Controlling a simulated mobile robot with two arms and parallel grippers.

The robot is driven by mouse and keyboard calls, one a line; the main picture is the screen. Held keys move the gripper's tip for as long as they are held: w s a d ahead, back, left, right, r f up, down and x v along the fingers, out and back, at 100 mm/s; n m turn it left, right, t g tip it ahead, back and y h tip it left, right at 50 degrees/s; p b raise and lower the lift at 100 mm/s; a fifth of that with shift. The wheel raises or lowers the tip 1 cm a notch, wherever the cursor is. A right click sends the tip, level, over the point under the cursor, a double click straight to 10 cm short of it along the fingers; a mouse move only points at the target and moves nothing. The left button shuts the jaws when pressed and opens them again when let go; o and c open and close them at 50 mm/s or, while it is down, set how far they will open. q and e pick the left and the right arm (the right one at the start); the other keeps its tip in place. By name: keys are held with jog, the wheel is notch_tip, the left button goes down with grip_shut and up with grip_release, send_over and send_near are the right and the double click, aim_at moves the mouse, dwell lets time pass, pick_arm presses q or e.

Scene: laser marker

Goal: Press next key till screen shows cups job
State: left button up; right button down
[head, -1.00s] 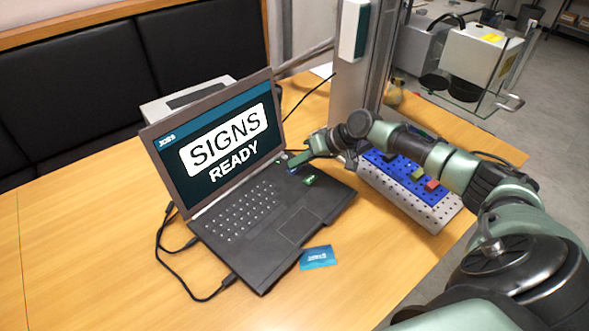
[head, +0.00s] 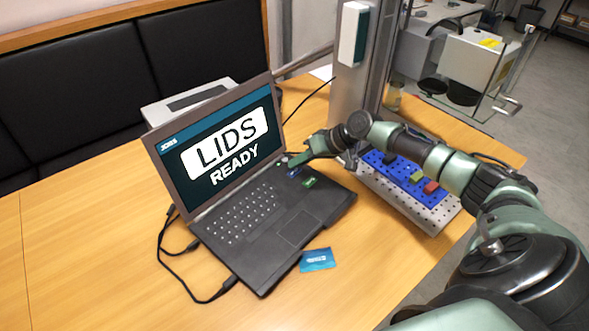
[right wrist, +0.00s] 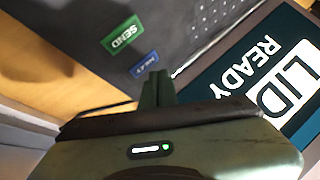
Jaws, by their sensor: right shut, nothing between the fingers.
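The laptop screen (head: 217,149) reads "LIDS READY" under a "JOBS" header. The right wrist view shows part of this screen (right wrist: 262,75). The blue next key (head: 294,172) is at the right of the laptop's keyboard deck; it also shows in the right wrist view (right wrist: 145,64). The green SEND key (head: 310,182) lies beside it and shows in the right wrist view (right wrist: 122,33). My right gripper (head: 292,162) is shut and empty, its fingertips (right wrist: 156,76) right beside the blue key. I cannot tell whether they touch it. My left gripper is out of view.
A blue card (head: 318,260) lies on the wooden table (head: 90,260) in front of the laptop. A perforated plate (head: 438,218) with a blue mat and small blocks stands right of the laptop, under my right arm. Black cables run along the laptop's left side.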

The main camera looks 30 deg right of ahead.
aim_at(298, 172)
jog(key=shift+r, duration=0.1)
notch_tip(298, 172, up, 5)
jog(key=p, duration=0.4)
dwell(0.9)
